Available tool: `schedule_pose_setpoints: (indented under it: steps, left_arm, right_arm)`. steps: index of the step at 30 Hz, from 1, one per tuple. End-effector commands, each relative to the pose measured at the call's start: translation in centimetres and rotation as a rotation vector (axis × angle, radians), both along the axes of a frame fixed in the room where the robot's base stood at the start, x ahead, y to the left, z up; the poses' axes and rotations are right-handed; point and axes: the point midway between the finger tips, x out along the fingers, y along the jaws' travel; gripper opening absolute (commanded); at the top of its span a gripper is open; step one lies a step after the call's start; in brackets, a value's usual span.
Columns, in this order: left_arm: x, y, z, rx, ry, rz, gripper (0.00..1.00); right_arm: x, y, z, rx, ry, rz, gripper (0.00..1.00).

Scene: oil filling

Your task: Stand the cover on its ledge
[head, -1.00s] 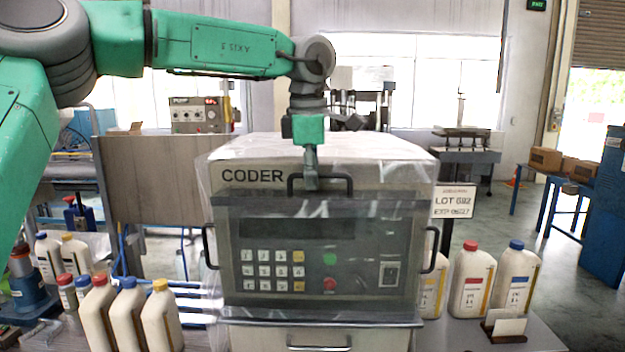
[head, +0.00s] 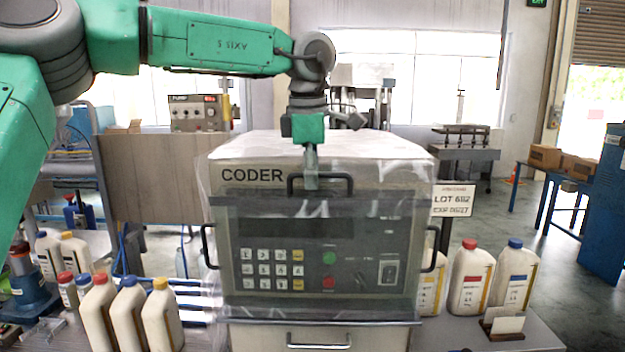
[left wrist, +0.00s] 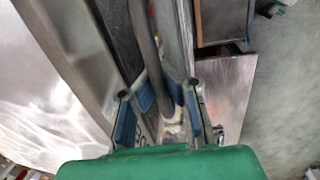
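The cover (head: 300,207) is a clear panel with a dark top band, a black top handle and a black handle at each side. It stands roughly upright across the front of the coder, over its keypad. The narrow ledge (head: 385,324) runs below, at the cover's lower edge. I cannot tell whether the edge bears on it. My left gripper (head: 311,182) points down at the top handle. In the left wrist view, its blue-padded fingers (left wrist: 162,98) close on both sides of the dark handle bar (left wrist: 146,38). My right gripper is out of view.
The coder (head: 320,150) has a clear sheet over it. Several bottles (head: 126,315) stand close at left. More bottles (head: 470,280) and a card holder (head: 502,325) stand at right, beside a lot sign (head: 452,200). A drawer handle (head: 318,341) is below the ledge.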

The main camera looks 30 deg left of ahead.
Motion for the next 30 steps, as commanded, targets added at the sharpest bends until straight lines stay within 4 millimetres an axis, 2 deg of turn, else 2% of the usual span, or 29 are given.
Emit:
schedule_pose_setpoints:
  steps: [27,28,30]
  left_arm:
    - [-0.23,-0.12,-0.1,-0.001,-0.002,0.0,0.0]
    - [-0.23,-0.12,-0.1,-0.001,-0.002,0.0,0.05]
    - [-0.22,-0.12,-0.11,-0.001,-0.002,0.0,0.29]
  right_arm:
    - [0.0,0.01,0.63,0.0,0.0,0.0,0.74]
    - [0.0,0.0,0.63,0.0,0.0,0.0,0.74]
    - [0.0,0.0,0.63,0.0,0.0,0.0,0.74]
